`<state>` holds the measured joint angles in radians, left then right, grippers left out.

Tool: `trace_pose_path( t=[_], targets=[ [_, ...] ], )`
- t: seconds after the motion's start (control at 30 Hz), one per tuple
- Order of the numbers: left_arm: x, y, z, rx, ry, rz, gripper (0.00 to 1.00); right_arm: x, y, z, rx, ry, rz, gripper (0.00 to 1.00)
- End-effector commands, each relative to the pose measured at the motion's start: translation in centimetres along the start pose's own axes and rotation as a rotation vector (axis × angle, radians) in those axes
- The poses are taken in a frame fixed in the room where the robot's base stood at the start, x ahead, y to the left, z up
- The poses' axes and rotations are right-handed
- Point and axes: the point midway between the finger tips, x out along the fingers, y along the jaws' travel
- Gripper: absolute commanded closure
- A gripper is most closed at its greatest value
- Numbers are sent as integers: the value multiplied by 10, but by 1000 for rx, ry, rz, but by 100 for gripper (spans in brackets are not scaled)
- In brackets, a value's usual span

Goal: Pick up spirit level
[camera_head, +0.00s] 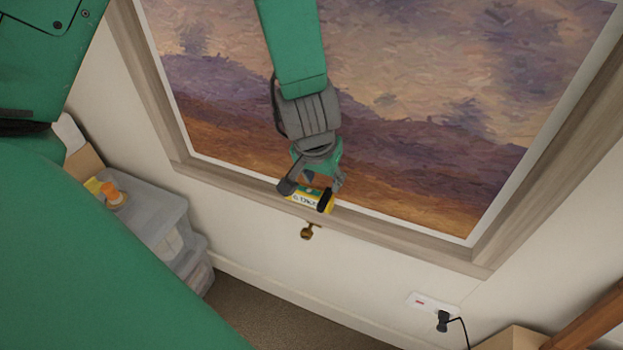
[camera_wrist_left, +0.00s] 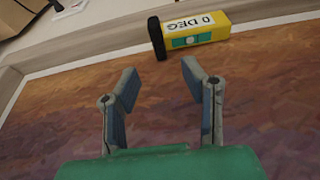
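The spirit level (camera_head: 305,198) is a short yellow bar with black ends and a white label. In the head view it lies along the lower wooden edge of the large picture. My left gripper (camera_head: 312,186) points down at it from above, overlapping it in this view. In the left wrist view my left gripper (camera_wrist_left: 161,76) has its two fingers apart with nothing between them. There the spirit level (camera_wrist_left: 200,38) lies beyond the fingertips, slightly to the right, labelled "0 DEG". Its black end is nearest the gap, and a space shows between it and the fingers. My right gripper is not seen.
The picture's wooden frame (camera_head: 381,231) runs behind and beside my gripper. A small brass fitting (camera_head: 307,232) is on the wall just below. Grey plastic drawers (camera_head: 150,212) stand at left. A wall socket (camera_head: 432,302) with a plug is at lower right, above a cardboard box (camera_head: 513,339).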

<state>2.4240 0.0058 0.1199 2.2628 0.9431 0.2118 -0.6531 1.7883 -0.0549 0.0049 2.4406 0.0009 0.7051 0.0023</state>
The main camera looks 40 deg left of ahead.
Motion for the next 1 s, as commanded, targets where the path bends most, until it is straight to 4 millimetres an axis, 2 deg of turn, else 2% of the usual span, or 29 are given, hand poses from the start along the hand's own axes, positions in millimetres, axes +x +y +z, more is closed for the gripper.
trace_pose_path(
  t=[0.03, 0.1, 0.33, 0.6, 0.93, 1.0],
  targets=[
    [11, 0, 2, -1, -4, 2, 62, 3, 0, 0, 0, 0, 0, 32],
    [19, 0, 1, -1, -2, 2, 62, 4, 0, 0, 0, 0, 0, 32],
    [34, 0, 2, -1, -1, 1, 62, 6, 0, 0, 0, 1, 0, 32],
    [73, 2, 4, -1, -2, 0, 62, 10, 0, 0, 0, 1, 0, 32],
    [79, 2, 4, 1, 1, 0, 62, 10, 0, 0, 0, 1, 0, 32],
    [79, 2, 4, 1, 0, 0, 87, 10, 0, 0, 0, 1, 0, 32]
  ],
)
